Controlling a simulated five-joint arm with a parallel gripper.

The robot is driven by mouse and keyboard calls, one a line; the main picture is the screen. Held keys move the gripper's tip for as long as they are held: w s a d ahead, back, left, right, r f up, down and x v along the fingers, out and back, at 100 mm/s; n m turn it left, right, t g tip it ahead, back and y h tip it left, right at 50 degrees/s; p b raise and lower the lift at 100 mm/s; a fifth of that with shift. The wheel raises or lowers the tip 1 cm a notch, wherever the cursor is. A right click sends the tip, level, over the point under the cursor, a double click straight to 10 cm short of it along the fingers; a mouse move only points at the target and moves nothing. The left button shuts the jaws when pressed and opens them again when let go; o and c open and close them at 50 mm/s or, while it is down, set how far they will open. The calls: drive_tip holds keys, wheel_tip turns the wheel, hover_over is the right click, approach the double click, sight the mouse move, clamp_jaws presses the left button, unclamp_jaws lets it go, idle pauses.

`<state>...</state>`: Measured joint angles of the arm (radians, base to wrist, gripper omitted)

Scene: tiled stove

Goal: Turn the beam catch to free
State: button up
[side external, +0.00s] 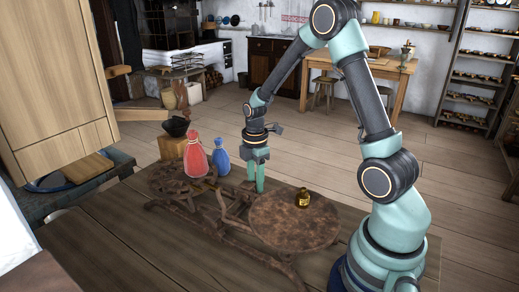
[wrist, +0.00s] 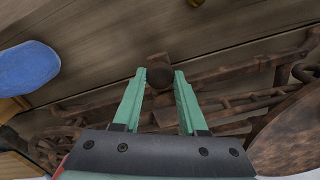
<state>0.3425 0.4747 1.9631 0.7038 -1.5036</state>
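A rusty brown balance scale with a beam (side external: 222,228) stands on the wooden table. My gripper (side external: 258,187) points down at the middle of the scale, between its two pans. In the wrist view my gripper (wrist: 160,72) has its two green fingers apart. A dark round knob (wrist: 160,79), which looks like the beam catch, shows between the fingertips. I cannot tell whether the fingers touch it. In the side view the fingers and frame hide the catch, and its setting cannot be read.
A brass weight (side external: 303,198) stands on the right pan (side external: 285,228). A dark bowl (side external: 175,127) sits on a wooden block (side external: 172,148) behind. The front table is clear.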

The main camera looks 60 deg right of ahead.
drive_tip(key=o, duration=0.4)
drive_tip(key=shift+r, duration=0.1)
wheel_tip(320, 180, up, 12)
idle(0.4)
